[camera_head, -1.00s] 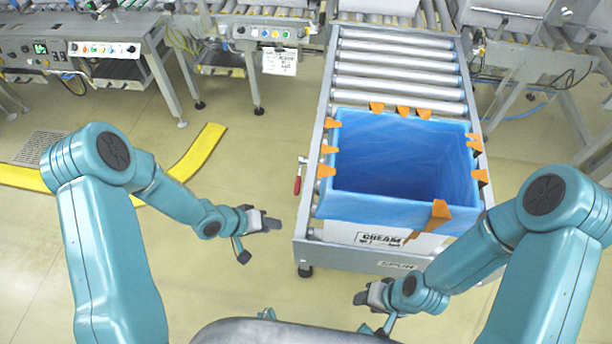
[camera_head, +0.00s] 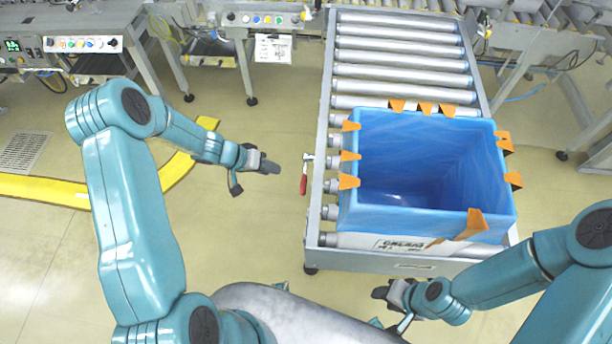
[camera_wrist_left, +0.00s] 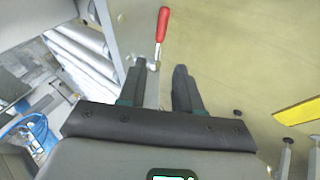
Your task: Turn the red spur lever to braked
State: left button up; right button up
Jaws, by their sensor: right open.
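The red spur lever (camera_head: 304,184) is on the left side rail of the roller conveyor, its handle pointing toward the near end in the head view. In the left wrist view the red handle (camera_wrist_left: 162,24) lies just beyond the fingertips, on a grey metal shank. My left gripper (camera_head: 276,167) is level with the lever, a short gap to its left. Its two fingers (camera_wrist_left: 157,72) are apart with nothing clamped between them. My right gripper (camera_head: 382,293) is open and empty, below the conveyor's near end.
A white carton (camera_head: 365,241) with a blue liner (camera_head: 352,212) and several orange clips (camera_head: 349,182) stands on the conveyor (camera_head: 402,61). A yellow floor strip (camera_head: 50,190) lies at left. A control bench (camera_head: 95,44) stands behind.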

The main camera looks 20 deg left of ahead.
aim_at(302, 181)
pick_arm(q)
jog(key=b+x, duration=0.3)
jog(key=x, duration=1.2)
jog(key=shift+f+b, duration=0.15)
jog(key=shift+b, duration=0.2)
jog(key=shift+w+d+f, duration=0.2)
jog(key=shift+w+f, duration=0.05)
jog(key=shift+f, duration=0.15)
grip_shut()
